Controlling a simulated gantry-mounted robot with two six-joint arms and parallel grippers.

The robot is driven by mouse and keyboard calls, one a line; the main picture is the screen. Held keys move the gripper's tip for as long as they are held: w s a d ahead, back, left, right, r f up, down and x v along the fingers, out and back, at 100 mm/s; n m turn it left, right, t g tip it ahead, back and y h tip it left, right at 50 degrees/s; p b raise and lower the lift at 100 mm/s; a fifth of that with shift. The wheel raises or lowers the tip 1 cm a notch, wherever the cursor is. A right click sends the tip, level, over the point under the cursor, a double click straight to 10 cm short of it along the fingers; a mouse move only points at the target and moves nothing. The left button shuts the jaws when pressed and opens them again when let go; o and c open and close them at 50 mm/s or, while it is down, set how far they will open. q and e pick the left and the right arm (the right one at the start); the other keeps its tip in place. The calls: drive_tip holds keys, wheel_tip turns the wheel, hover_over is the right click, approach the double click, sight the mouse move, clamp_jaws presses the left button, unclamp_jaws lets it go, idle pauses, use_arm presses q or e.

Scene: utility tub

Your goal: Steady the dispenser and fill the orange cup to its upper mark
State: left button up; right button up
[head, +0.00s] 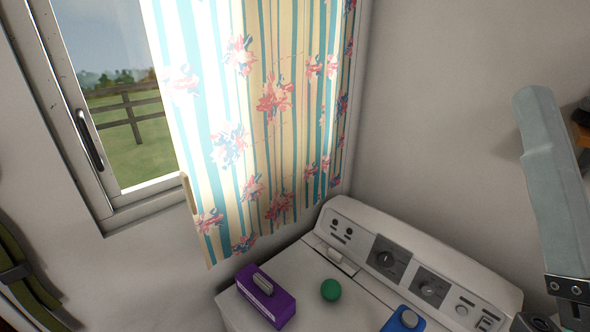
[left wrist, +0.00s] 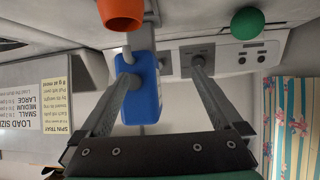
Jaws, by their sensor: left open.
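The blue dispenser (left wrist: 146,95) shows in the left wrist view with a pale spout at its upper end in the picture. In the head view, only part of the dispenser (head: 403,322) shows at the bottom edge. The orange cup (left wrist: 122,13) is cut off by the top of the left wrist view, near the spout. I cannot see any marks or fill level on it. My left gripper (left wrist: 163,72) is open. One finger overlaps the dispenser in the picture, and I cannot tell whether they touch. The other finger is clear of it.
A white washing machine (head: 335,261) with a knob panel stands against the wall. A purple box (head: 265,298) and a green ball (head: 331,290) sit on its top, left of the dispenser. A striped curtain (head: 265,110) hangs behind.

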use_arm(q)
drive_tip(key=shift+g, duration=0.4)
drive_tip(key=f, duration=0.1)
drive_tip(key=s+d+f+b, duration=0.1)
drive_tip(key=f, duration=0.1)
drive_tip(key=s+d+f+b, duration=0.1)
drive_tip(key=f, duration=0.1)
drive_tip(key=shift+s, duration=0.1)
drive_tip(key=shift+s+d+f+m, duration=0.15)
drive_tip(key=shift+s+f+m, duration=0.05)
drive_tip(key=shift+f+m, duration=0.1)
drive_tip(key=shift+d+r, duration=0.1)
drive_tip(key=shift+r, duration=0.05)
use_arm(e)
wheel_tip(320, 180, down, 4)
drive_tip(key=shift+r, duration=0.1)
use_arm(q)
drive_tip(key=b+x, duration=0.9)
drive_tip(key=b, duration=0.4)
drive_tip(key=shift+f, duration=0.25)
drive_tip(key=shift+w+d+b, duration=0.25)
drive_tip(key=shift+d+b, duration=0.05)
drive_tip(key=shift+b, duration=0.5)
drive_tip(key=shift+r, duration=0.1)
use_arm(e)
wheel_tip(320, 180, down, 14)
use_arm(q)
clamp_jaws()
unclamp_jaws()
